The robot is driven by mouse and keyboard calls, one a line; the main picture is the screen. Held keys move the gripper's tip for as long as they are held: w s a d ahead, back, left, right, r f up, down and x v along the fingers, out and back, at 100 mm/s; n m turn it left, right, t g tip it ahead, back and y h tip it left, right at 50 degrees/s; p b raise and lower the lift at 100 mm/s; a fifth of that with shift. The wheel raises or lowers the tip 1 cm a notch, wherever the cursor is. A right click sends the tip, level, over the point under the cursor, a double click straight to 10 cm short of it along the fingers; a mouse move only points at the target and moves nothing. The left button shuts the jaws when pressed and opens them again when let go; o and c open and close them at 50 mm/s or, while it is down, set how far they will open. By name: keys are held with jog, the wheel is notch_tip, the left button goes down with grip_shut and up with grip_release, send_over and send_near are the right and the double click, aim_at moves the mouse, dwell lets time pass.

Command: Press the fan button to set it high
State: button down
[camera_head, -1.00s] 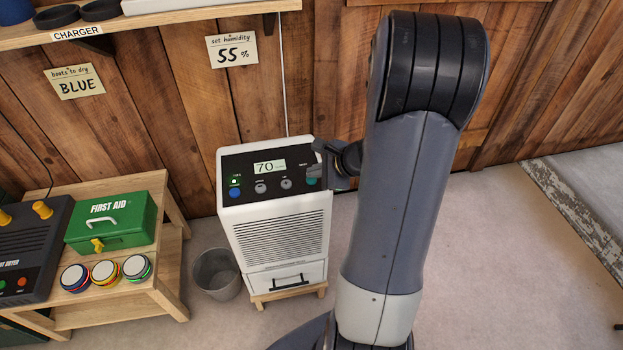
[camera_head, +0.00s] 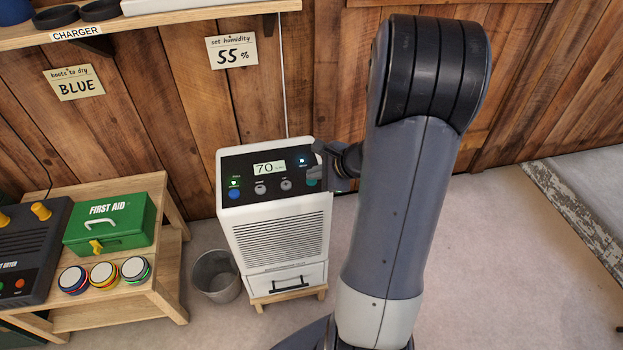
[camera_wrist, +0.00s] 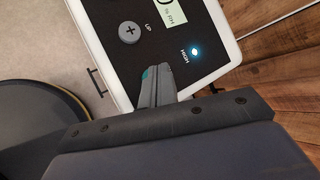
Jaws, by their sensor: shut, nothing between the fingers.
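The white dehumidifier (camera_head: 278,245) stands by the wall with a black control panel on top, and its display (camera_head: 269,169) reads 70. The fan button (camera_head: 311,183) is teal, at the panel's right end; my gripper hides most of it. A teal sliver of the button (camera_wrist: 146,73) shows at my fingertips in the wrist view. A light by the word HIGH (camera_wrist: 195,51) glows blue; this light also shows in the head view (camera_head: 301,160). My gripper (camera_head: 320,172) is shut and empty, its tips at the button. I cannot tell whether they touch it.
Grey buttons (camera_head: 286,184) and a blue button (camera_head: 235,194) lie to the left on the panel. A metal bin (camera_head: 215,276) and a wooden bench (camera_head: 130,300) with a green first aid box (camera_head: 112,222) stand left. A shelf (camera_head: 160,19) overhangs the upper left.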

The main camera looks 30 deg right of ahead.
aim_at(316, 182)
jog(key=shift+r, duration=0.25)
jog(key=shift+r, duration=0.1)
notch_tip(316, 182, up, 6)
jog(key=p, duration=0.5)
